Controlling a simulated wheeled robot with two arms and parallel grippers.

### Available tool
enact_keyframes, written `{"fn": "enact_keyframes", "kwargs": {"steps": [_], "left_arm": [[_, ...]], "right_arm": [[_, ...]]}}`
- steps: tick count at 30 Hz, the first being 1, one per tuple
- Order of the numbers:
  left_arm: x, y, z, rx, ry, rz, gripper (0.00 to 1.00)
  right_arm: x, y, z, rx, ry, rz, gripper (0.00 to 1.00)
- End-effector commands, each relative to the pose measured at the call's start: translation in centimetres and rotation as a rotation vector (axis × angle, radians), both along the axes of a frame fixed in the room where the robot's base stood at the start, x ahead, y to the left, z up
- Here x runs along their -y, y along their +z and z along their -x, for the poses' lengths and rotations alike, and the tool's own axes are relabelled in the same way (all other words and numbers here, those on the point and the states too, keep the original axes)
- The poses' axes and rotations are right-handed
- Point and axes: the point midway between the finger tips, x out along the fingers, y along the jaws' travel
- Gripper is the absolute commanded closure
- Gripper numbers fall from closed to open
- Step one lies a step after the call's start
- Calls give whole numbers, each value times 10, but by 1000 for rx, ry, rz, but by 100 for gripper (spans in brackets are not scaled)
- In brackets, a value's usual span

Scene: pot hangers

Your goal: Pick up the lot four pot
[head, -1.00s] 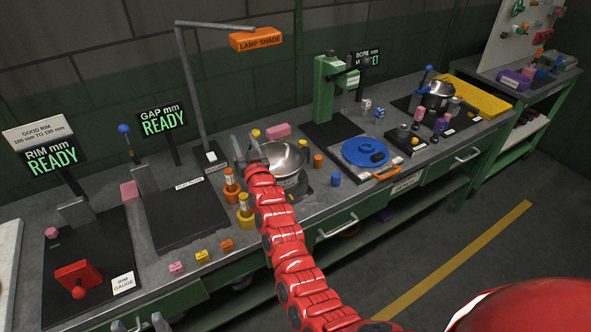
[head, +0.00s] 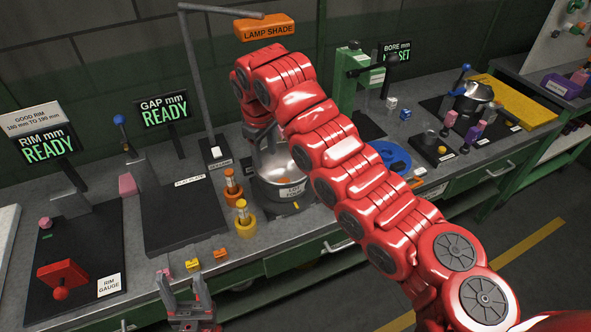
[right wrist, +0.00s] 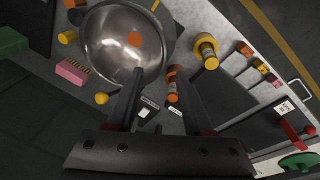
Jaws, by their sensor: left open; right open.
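The lot four pot (head: 290,193), a steel pot with a label on its front, stands on the bench in the head view. Its open bowl (right wrist: 115,45) fills the upper left of the right wrist view. My right gripper (right wrist: 157,74) is open, with the left finger's tip at the pot's rim and the other outside it. I cannot tell whether that finger touches the rim. In the head view my right arm hides much of the gripper and the pot's right side. My left gripper (head: 184,290) is open and empty, low at the bench's front edge.
Two orange and yellow posts (head: 244,218) stand left of the pot, close to it. A lamp stand with an orange shade (head: 265,28) rises behind. The dark flat plate (head: 185,220) is clear. A blue disc (head: 393,156) lies partly behind my right arm.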

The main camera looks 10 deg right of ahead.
Motion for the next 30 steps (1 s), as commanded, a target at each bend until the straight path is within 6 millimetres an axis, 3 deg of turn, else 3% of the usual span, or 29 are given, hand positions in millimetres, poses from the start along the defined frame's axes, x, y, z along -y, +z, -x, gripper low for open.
{"fn": "enact_keyframes", "kwargs": {"steps": [4,14,18,30], "left_arm": [[0,1,0,0,0,0,40],[0,1,0,0,0,0,40],[0,13,0,0,0,0,40],[0,30,0,0,0,0,40]], "right_arm": [[0,-15,1,-10,3,5,48],[-1,-75,-9,-9,2,3,48],[3,-99,-13,-12,1,7,48],[3,-130,-19,-8,1,6,48]]}}
